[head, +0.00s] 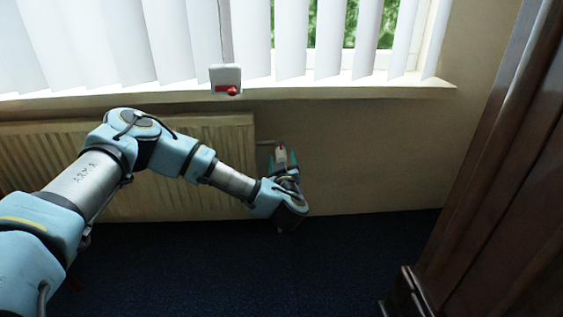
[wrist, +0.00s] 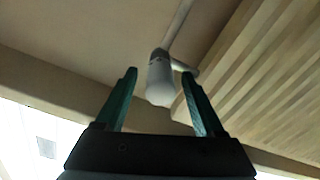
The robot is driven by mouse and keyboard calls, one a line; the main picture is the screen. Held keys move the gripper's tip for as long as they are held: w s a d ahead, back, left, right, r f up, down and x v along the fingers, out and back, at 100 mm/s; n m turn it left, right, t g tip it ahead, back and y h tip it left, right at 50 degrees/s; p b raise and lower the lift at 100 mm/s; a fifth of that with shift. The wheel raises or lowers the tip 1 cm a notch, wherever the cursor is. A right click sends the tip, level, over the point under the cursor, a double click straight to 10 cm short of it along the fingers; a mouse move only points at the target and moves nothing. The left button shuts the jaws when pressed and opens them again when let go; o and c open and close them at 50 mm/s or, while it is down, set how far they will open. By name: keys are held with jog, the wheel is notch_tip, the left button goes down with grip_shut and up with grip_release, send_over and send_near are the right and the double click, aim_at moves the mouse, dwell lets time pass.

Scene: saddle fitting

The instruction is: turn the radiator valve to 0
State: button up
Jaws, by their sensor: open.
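The radiator valve (head: 281,154) is a small pale knob at the right end of the radiator (head: 215,135). In the wrist view the valve (wrist: 160,82) is a white rounded head on a thin pipe. My gripper (head: 282,158) is at the valve in the head view, with its teal fingers on either side of it. In the wrist view my gripper (wrist: 159,73) is open, and the valve head appears between the two fingers with a gap on each side. The valve's scale marks are too small to read. Whether the fingers reach fully around it, I cannot tell.
A window sill (head: 340,90) with white vertical blinds (head: 110,45) runs above the radiator. A white box with a red part (head: 226,80) is at the sill. A dark wooden cabinet (head: 490,190) stands at the right. The dark blue carpet (head: 250,270) is clear between.

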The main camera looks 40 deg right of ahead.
jog(key=shift+w+d, duration=0.15)
jog(key=shift+w, duration=0.05)
grip_shut()
dwell(0.6)
